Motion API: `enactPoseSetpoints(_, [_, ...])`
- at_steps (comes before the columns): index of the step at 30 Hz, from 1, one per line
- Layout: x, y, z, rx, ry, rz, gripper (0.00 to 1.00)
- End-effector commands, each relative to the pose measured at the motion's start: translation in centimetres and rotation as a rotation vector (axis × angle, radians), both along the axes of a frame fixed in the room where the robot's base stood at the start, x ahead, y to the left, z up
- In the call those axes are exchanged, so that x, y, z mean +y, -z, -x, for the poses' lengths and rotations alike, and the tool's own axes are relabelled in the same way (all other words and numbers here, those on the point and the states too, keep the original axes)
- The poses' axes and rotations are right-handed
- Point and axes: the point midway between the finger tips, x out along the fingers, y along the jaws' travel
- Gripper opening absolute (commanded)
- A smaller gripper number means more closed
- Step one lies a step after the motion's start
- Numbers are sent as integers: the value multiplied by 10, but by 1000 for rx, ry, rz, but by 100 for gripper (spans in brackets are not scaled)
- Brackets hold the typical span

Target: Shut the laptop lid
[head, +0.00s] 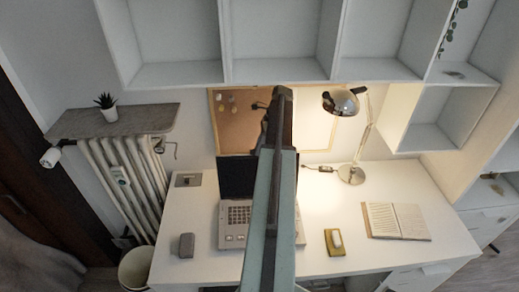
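The laptop (236,213) stands on the white desk, left of the middle, in the head view. Its dark lid (236,177) is up, and the keyboard half lies flat on the desk. My arm runs up the middle of the view and covers the laptop's right part. The far end of my arm, where my gripper (272,128) is, shows dark in front of the cork board above the lid. Its fingers are too small and dark to make out, and I cannot tell whether it touches the lid.
The white desk (338,208) also bears a lit lamp (350,172), an open notebook (396,221), a yellow pad with a white object (335,242) and a grey box (186,245). White shelves (275,70) hang above. A radiator (125,185) and a bin (135,267) are on the left.

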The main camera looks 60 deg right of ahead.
Motion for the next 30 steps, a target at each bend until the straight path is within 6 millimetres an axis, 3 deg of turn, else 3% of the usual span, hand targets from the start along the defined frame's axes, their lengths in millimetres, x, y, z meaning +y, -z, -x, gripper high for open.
enactPoseSetpoints(5, [0,-1,0,0,0,0,24])
enactPoseSetpoints(7, [0,-1,0,0,-1,0,5])
enactPoseSetpoints(8, [0,-1,0,0,-1,0,0])
enactPoseSetpoints(30, [0,-1,-1,0,-2,1,0])
